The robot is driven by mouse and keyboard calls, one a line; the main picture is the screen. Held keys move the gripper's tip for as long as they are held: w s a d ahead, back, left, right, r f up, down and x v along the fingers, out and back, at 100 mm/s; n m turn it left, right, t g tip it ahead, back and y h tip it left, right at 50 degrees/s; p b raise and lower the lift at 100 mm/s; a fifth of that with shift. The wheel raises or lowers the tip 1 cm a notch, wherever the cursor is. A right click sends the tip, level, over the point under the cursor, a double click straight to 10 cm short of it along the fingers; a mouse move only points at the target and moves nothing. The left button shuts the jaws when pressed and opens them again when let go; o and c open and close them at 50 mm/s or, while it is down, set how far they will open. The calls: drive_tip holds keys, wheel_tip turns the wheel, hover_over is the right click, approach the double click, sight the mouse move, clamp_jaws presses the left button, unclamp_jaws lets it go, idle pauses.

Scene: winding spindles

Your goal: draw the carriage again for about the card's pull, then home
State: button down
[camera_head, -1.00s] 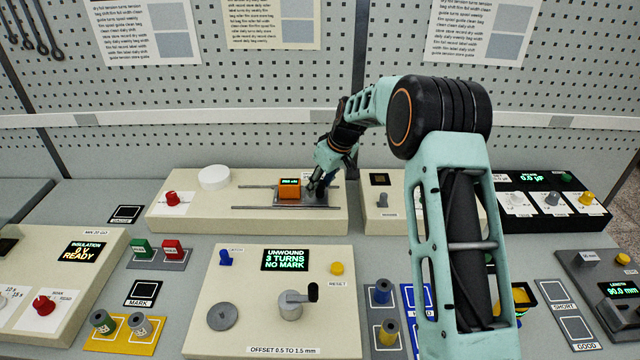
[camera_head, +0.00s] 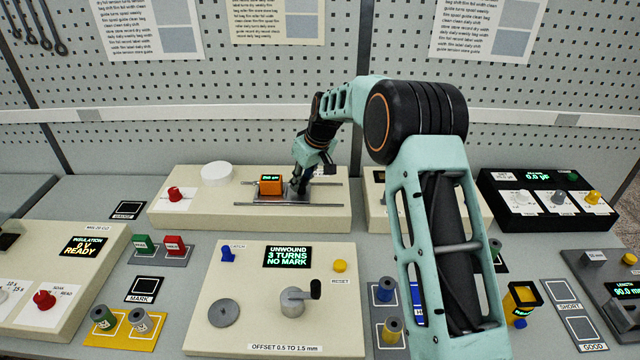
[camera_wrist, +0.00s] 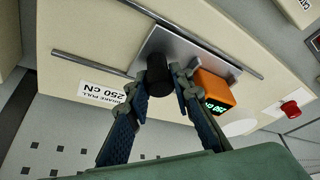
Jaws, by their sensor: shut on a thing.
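The carriage (camera_head: 267,198) is a grey plate on two rails across the long cream box; its plate also shows in the wrist view (camera_wrist: 180,47). It bears an orange meter (camera_head: 270,185) with a small green readout that looks like 250 in the wrist view (camera_wrist: 214,106). A black upright knob (camera_wrist: 158,75) stands on the plate beside the meter. My gripper (camera_head: 298,188) is shut on this knob, one finger on each side. The card (camera_wrist: 103,93), upside down in the wrist view, reads brake pull 250 cN.
A red knob (camera_head: 174,195) and a white disc (camera_head: 216,174) sit left of the carriage on the same box. In front, a cream winder box (camera_head: 240,300) shows "UNWOUND 3 TURNS NO MARK" (camera_head: 287,257). My arm hides part of the right-hand boxes.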

sight(282, 184)
drive_tip(key=a, duration=0.5)
drive_tip(key=shift+r, duration=0.15)
drive_tip(key=c, duration=1.7)
unclamp_jaws()
drive_tip(key=shift+a, duration=0.1)
drive_tip(key=shift+d, duration=0.2)
drive_tip(key=v, duration=1.2)
drive_tip(key=shift+a, duration=0.1)
